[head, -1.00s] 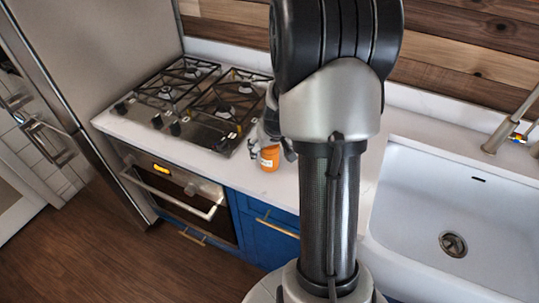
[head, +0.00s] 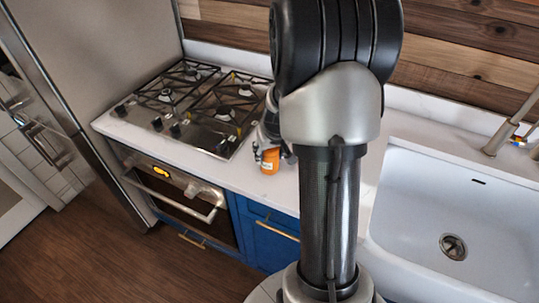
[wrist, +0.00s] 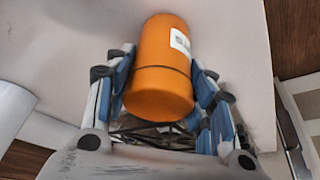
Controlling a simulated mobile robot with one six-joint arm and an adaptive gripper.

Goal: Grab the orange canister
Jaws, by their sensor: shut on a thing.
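The orange canister (head: 270,161) is on or just above the white counter, between the gas hob and the sink; I cannot tell whether it touches the counter. In the wrist view the canister (wrist: 160,75) lies between my two fingers, with a white label on its side and a dark seam around it. My gripper (head: 271,150) is shut on the canister, with a finger on either side of it. In the head view my arm hides part of the gripper and the counter to its right.
The gas hob (head: 195,105) is to the left of the canister, and the white sink (head: 455,200) is to the right of my arm. The oven (head: 175,190) and blue cabinets (head: 270,240) are below the counter (head: 225,172). A tap (head: 510,130) stands behind the sink.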

